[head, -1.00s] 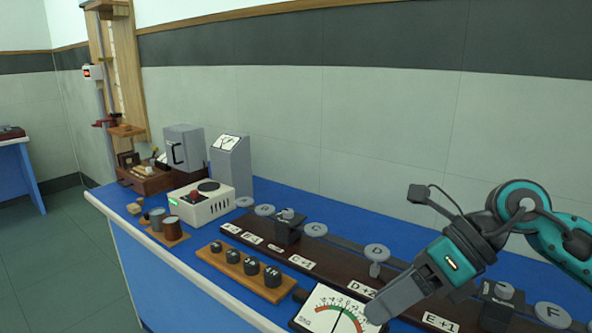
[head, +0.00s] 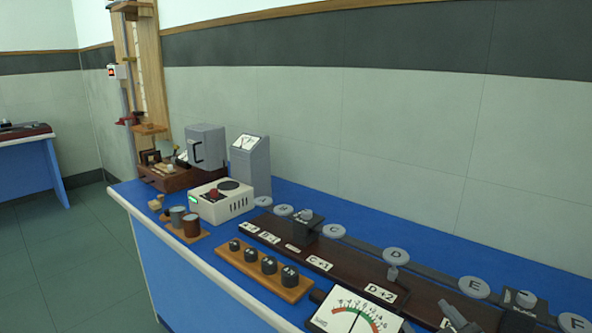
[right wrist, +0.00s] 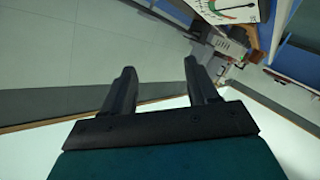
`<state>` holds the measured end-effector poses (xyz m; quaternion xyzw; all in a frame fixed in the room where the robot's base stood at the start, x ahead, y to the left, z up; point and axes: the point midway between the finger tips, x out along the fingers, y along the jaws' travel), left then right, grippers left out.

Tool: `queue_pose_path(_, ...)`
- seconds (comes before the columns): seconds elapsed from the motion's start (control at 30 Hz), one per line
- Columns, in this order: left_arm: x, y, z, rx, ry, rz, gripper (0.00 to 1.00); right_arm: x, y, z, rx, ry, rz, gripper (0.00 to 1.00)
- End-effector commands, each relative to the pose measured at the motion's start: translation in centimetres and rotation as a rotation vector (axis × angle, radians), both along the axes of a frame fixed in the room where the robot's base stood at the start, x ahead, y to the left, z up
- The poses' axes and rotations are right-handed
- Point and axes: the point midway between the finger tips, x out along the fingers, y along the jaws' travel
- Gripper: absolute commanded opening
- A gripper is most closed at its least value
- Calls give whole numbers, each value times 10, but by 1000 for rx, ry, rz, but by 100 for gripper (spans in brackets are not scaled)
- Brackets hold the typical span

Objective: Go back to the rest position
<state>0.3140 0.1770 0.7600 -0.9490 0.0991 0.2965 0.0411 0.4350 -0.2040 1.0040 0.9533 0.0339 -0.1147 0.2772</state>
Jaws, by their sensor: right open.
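My right gripper (right wrist: 157,82) shows in the right wrist view with its two dark fingers apart and nothing between them. In the head view only a small grey part of it (head: 458,316) shows at the bottom edge, right of the dial meter (head: 352,315). The rest of my right arm is out of that view. My left gripper is in neither view.
A blue bench (head: 160,257) runs along the wall. It bears a dark labelled rail (head: 345,275) with round knobs, a wooden block of weights (head: 262,278), a white box with a red knob (head: 222,205) and a grey meter (head: 250,165). Floor shows at left.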

Motion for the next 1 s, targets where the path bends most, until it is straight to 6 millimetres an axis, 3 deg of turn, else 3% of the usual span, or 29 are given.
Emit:
queue_pose_path(0.03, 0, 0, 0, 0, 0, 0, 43, -19, -5, -29, 57, 135, -50, 59)
queue_pose_path(0.1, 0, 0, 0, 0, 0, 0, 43, -45, -11, -62, 118, 305, -107, 59)
queue_pose_path(0.2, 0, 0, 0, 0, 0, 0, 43, -79, -13, -94, 179, 493, -163, 59)
queue_pose_path(0.4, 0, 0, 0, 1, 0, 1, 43, -138, -9, -132, 258, 768, -228, 59)
queue_pose_path(0.63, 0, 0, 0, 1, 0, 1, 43, -201, -1, -155, 324, 1033, -273, 59)
queue_pose_path(1.0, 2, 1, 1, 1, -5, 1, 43, -157, 8, -190, 359, 828, -199, 59)
